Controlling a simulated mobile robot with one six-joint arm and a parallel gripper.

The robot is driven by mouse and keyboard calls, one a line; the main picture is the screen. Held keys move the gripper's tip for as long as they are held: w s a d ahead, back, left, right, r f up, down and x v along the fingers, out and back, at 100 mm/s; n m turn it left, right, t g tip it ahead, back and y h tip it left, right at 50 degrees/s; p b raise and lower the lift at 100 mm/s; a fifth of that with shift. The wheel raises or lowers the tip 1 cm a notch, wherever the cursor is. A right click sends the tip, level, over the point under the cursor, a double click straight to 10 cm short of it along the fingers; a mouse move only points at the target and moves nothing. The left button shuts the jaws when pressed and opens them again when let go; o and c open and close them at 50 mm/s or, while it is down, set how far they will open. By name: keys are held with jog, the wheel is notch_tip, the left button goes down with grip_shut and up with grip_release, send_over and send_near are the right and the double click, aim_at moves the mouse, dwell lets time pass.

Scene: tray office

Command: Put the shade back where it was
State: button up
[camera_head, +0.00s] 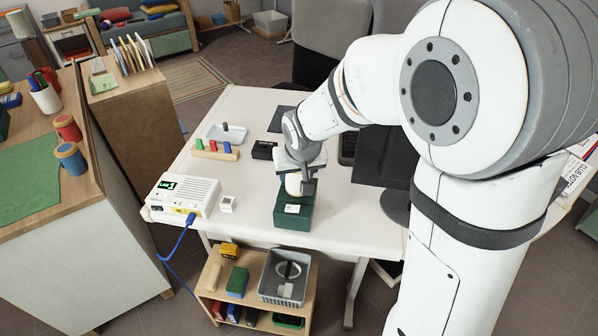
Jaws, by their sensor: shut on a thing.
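My gripper (301,184) is shut on a small cream-white rounded thing (293,186), which looks like the shade. It is over a dark green box (293,214) near the front edge of the white desk (350,228). The box has a small white label or piece on it. I cannot tell whether the shade touches the box or hangs just above it. My gripper hides part of the shade.
A white device (187,197) with a green display and blue cable stands left of the box, with a small white cube (227,204) between. Behind are a peg block (215,151), a white tray (227,134) and a black box (264,150). A dark monitor (388,160) stands right.

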jog(key=shift+f, duration=0.1)
jog(key=o, duration=1)
jog(key=shift+w, duration=0.1)
